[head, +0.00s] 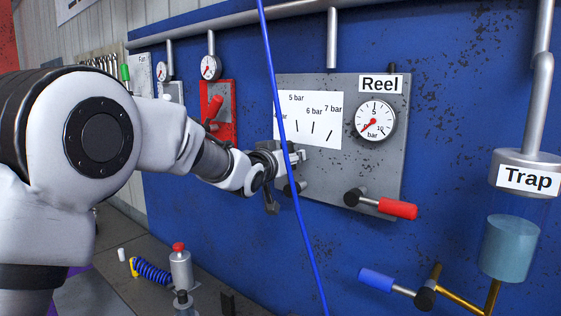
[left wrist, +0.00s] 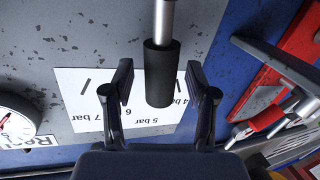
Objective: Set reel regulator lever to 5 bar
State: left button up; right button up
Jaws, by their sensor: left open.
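The reel regulator is a grey panel (head: 390,165) on the blue wall, with a white bar-scale card (head: 320,108) and a round gauge (head: 375,121). The gauge's red needle points low left, near 0. In the left wrist view the lever (left wrist: 160,70) has a metal rod and black grip. It lies between the fingers of my left gripper (head: 284,178), which are apart with visible gaps on both sides. The grip overlaps the card (left wrist: 70,85) near the upside-down 5 bar label; its exact mark is unclear. In the head view my gripper hides most of the lever. My right gripper is out of view.
A red-handled valve (head: 397,208) sticks out at the panel's lower right. A thin blue hose (head: 283,130) crosses in front of the card. A red panel (head: 222,130) stands to the left. A blue-handled valve (head: 376,280) and the trap (head: 525,178) are at right.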

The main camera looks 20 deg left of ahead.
pick_arm(q)
jog(key=s, duration=1)
jog(key=shift+a+r, duration=0.2)
jog(key=shift+a, duration=0.15)
jog(key=shift+w, duration=0.2)
jog(key=shift+f, duration=0.1)
